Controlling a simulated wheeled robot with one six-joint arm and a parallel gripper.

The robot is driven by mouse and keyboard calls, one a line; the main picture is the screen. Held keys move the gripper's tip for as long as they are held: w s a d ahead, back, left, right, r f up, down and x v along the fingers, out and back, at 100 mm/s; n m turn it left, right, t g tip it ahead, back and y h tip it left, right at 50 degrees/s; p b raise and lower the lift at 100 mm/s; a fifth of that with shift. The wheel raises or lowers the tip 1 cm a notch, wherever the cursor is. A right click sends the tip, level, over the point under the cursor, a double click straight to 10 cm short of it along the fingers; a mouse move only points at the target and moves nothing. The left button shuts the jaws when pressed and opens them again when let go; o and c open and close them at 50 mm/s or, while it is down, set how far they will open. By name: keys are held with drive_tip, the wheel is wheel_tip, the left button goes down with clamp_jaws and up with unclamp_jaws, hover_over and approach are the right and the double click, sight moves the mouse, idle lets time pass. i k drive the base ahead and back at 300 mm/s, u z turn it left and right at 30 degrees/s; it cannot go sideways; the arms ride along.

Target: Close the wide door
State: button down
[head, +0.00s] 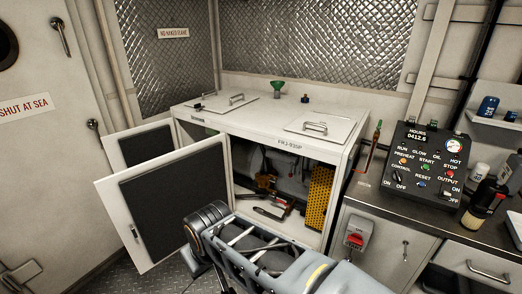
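The white cabinet (262,126) stands against the back wall with its front open. Its nearer door (108,194), a white panel with a dark inner lining, stands swung out to the left; it looks the larger of two open doors, so I take it as the wide door. A small dark latch shows near its free edge. The other door (110,140) stands open behind it, partly hidden. My arm reaches in from the bottom, its dark end joint in front of the nearer door's lower right. My gripper's fingers do not show, so whether they touch the door cannot be told.
Inside the cabinet are tools and a yellow perforated panel (320,192). A steel counter (395,208) with a control box (424,163) and a red switch (354,240) stands at the right. A grey door (45,150) is at the left. Some checkered floor shows below the open doors.

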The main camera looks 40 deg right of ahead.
sight(154, 197)
drive_tip(key=z, duration=0.65)
drive_tip(key=i, duration=0.7)
drive_tip(key=z, duration=0.9)
drive_tip(key=k, duration=0.4)
drive_tip(key=u, duration=2.55)
drive_tip(key=i, duration=1.8)
drive_tip(key=z, duration=0.45)
